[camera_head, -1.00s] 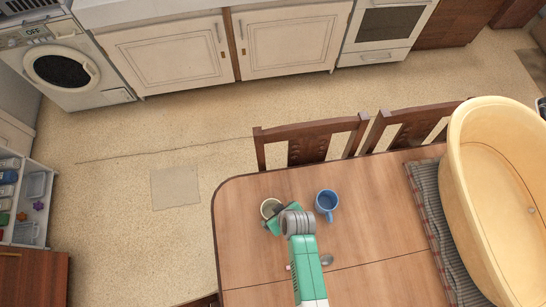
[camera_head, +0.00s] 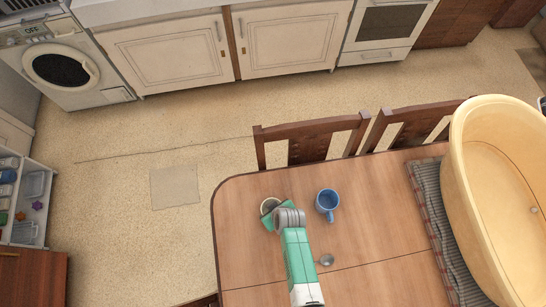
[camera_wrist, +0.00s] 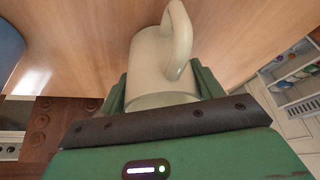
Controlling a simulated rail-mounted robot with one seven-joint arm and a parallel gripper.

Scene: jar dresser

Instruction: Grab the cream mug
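The cream mug (camera_head: 267,205) stands near the table's left edge in the head view, partly covered by my gripper (camera_head: 276,217). In the wrist view the cream mug (camera_wrist: 152,65) lies between the two green fingers of my gripper (camera_wrist: 163,88), one on each side. Its handle faces the camera and points away from the palm. The fingers are very close to the mug's sides; I cannot tell whether they press on it.
A blue mug (camera_head: 327,203) stands just right of my gripper on the wooden table (camera_head: 380,225). A spoon (camera_head: 326,260) lies nearer. A yellow tub (camera_head: 462,180) on a striped mat (camera_head: 430,205) fills the right. Chairs (camera_head: 310,145) stand behind the table.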

